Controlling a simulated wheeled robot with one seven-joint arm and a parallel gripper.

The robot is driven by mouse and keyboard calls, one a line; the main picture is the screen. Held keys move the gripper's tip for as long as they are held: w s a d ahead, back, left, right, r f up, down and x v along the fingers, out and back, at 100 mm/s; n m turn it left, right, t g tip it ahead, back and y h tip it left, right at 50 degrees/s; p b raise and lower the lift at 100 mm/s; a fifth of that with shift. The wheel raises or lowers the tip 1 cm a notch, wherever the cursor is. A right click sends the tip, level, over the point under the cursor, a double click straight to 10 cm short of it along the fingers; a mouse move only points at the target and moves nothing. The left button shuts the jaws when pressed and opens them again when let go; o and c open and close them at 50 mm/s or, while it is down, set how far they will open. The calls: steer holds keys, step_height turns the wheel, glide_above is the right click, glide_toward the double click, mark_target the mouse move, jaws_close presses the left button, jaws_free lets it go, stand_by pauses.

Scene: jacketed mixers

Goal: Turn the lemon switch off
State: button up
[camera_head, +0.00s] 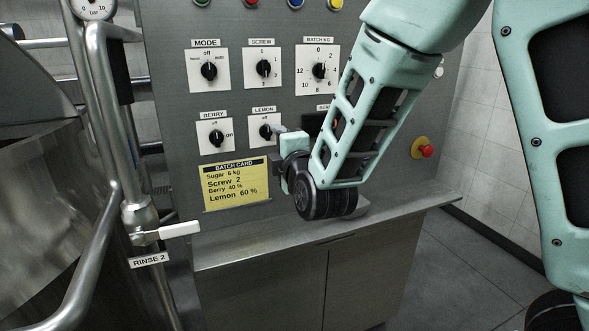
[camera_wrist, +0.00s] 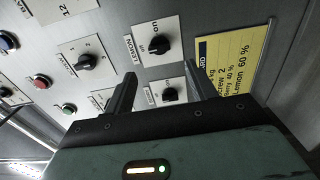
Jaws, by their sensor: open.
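The lemon switch is a black rotary knob (camera_head: 265,131) on a white plate under a LEMON label, marked "off" above. It also shows in the wrist view (camera_wrist: 158,44), where "on" reads at its top side. I cannot clearly tell which mark its pointer faces. My gripper (camera_head: 279,131) is just right of the knob in the head view, with its fingers towards the panel. In the wrist view my gripper (camera_wrist: 160,76) is open and empty, its dark fingers spread apart. The lemon knob appears just beyond the fingertips; contact is not visible.
The berry switch (camera_head: 215,137) sits left of the lemon switch. Mode (camera_head: 209,71), screw (camera_head: 264,68) and batch dials (camera_head: 319,70) are above. A yellow batch card (camera_head: 236,185) hangs below. A red stop button (camera_head: 427,151) is at right. A steel ledge (camera_head: 240,247) projects underneath.

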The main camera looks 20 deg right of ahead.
steer(key=s+b, duration=0.9)
steer(key=b, duration=0.1)
steer(key=shift+s, duration=0.25)
